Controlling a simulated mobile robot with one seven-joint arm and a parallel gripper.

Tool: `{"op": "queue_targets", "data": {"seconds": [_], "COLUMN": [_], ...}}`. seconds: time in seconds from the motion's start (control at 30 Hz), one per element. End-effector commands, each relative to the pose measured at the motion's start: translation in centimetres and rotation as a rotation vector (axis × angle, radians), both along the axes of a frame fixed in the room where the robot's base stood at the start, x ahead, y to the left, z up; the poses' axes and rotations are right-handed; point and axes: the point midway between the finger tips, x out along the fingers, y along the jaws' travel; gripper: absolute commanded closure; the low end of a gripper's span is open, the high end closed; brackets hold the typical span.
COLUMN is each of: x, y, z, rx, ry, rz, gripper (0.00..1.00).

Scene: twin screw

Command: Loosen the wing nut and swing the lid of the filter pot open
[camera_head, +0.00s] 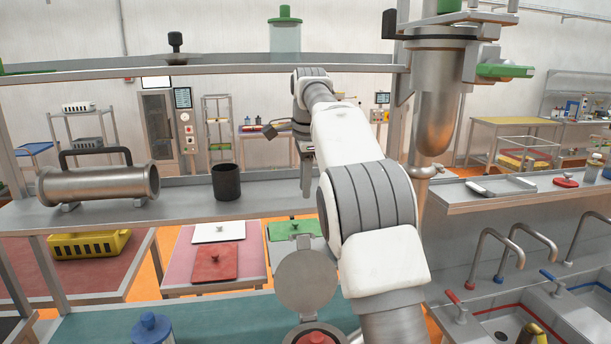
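A round grey metal disc (307,280), which looks like the filter pot's lid, stands upright above the green bench at the bottom centre. Below it, at the bottom edge, shows a pot opening with a red piece (315,338) in it; the rest is cut off by the frame. The disc looks swung up from this opening, but the hinge is not clear. I cannot make out a wing nut. My gripper (306,183) points down behind and above the disc, apart from it. Its fingers show side-on, so their gap is not visible. I see nothing held in it.
A dark cup (227,182) and a steel cylinder with a black handle (98,184) stand on the shelf at left. A blue-capped container (152,328) is at bottom left. A tall steel vessel (438,95) hangs right of my arm. Sinks with taps (500,245) are at right.

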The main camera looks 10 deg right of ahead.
Motion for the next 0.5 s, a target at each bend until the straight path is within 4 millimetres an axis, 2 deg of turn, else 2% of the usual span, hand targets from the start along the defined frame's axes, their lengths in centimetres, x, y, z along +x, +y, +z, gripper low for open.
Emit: {"op": "queue_targets", "data": {"seconds": [0.2,0.5], "x": [-0.3,-0.4], "y": [0.0,0.0], "z": [1.6,1.8], "rx": [0.0,0.0], "ry": [0.001,0.001], "rz": [-0.001,-0.001], "gripper": [0.73,0.73]}}
